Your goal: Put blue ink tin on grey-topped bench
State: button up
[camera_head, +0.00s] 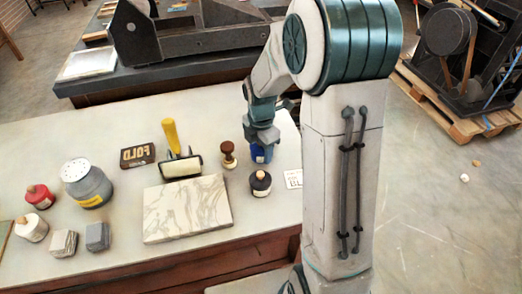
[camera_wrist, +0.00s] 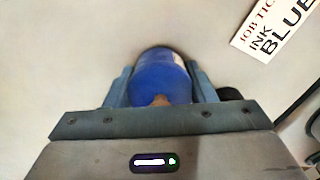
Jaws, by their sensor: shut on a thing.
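The blue ink tin (camera_wrist: 160,80) is between the two fingers of my gripper (camera_wrist: 161,92) in the wrist view, with a finger against each side. In the head view the blue tin (camera_head: 261,153) shows below my gripper (camera_head: 263,140), at the right end of the light-topped bench (camera_head: 110,130). I cannot tell whether its base touches the bench top. A white card (camera_wrist: 275,28) with the words INK BLUE lies beside it. Whether the farther bench (camera_head: 170,75), with a dark grey top, is the grey-topped bench is not labelled.
A yellow-handled roller (camera_head: 180,155) lies behind the slab. Red (camera_head: 40,196) and white (camera_head: 32,228) tins stand left. A press (camera_head: 140,35) occupies the farther bench.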

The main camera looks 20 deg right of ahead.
jog(key=shift+f, duration=0.35)
jog(key=shift+f, duration=0.15)
jog(key=o, duration=1.2)
jog(key=shift+c, duration=0.2)
